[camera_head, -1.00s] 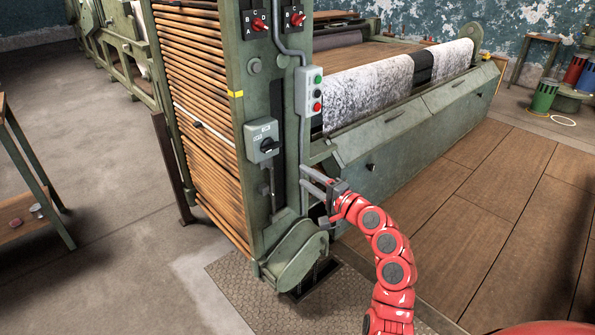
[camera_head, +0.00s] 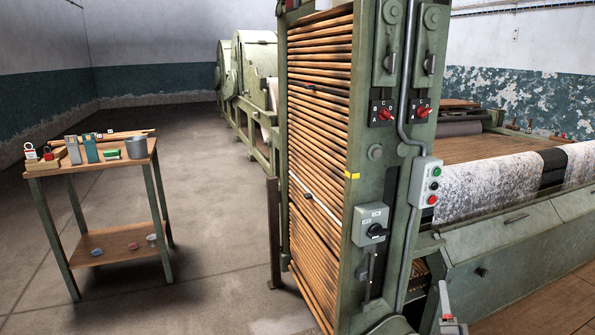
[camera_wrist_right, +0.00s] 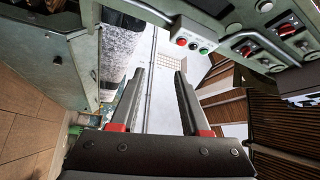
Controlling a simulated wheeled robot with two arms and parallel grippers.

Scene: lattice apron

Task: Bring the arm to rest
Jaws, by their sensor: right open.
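My right gripper (camera_head: 446,308) shows at the bottom edge of the head view, just in front of the green machine post (camera_head: 392,150). Only its fingers and part of its body show there. In the right wrist view the two fingers of my right gripper (camera_wrist_right: 157,98) stand apart with nothing between them. My left gripper is not in view.
The button box (camera_head: 425,183) and a grey switch box (camera_head: 370,224) are fixed to the post. A stack of wooden slats (camera_head: 318,150) stands left of it. A wooden table (camera_head: 120,165) with tools and locks stands at the left. The concrete floor (camera_head: 215,230) between is clear.

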